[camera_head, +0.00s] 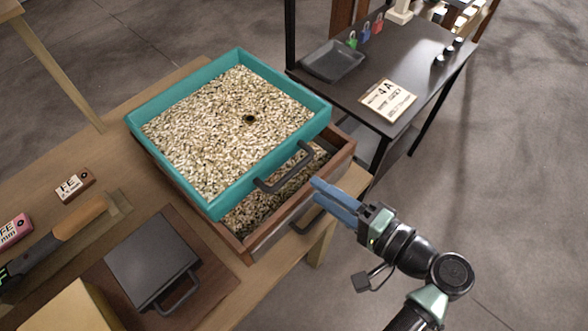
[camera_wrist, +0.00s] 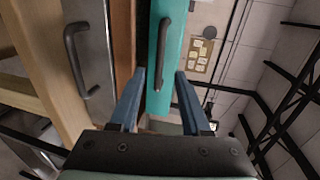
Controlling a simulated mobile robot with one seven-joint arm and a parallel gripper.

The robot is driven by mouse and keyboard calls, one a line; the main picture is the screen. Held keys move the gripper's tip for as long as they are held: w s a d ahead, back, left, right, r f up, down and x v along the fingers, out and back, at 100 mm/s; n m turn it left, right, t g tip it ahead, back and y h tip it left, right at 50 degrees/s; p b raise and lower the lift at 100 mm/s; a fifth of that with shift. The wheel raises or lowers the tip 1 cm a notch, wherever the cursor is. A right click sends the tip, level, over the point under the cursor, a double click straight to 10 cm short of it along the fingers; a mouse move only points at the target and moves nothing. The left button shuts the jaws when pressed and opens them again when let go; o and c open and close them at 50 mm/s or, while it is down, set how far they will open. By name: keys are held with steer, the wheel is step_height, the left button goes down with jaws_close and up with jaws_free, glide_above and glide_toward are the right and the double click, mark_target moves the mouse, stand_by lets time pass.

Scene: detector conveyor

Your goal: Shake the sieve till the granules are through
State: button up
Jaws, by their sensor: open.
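The teal sieve (camera_head: 165,172) is full of pale granules (camera_head: 235,120), with one small dark spot among them. It sits on top of a wooden box (camera_head: 342,163), skewed against it, and granules also show in the box below. The sieve's dark handle (camera_head: 284,170) faces my gripper; in the wrist view the handle (camera_wrist: 160,62) stands on the teal wall. My gripper (camera_head: 316,190) is open and empty, its blue fingers just short of the sieve handle. In the wrist view my gripper (camera_wrist: 160,78) has a finger on each side of the teal wall's line.
The box has its own dark handle (camera_head: 306,217) below the sieve handle. A dark side table (camera_head: 418,70) with a tray (camera_head: 332,62) stands behind.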

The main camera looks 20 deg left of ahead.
mark_target(292, 171)
steer(key=p+x, duration=0.1)
steer(key=x, duration=0.7)
steer(key=shift+w+a, duration=0.1)
steer(key=shift+a, duration=0.15)
jaws_close()
stand_by(1.1)
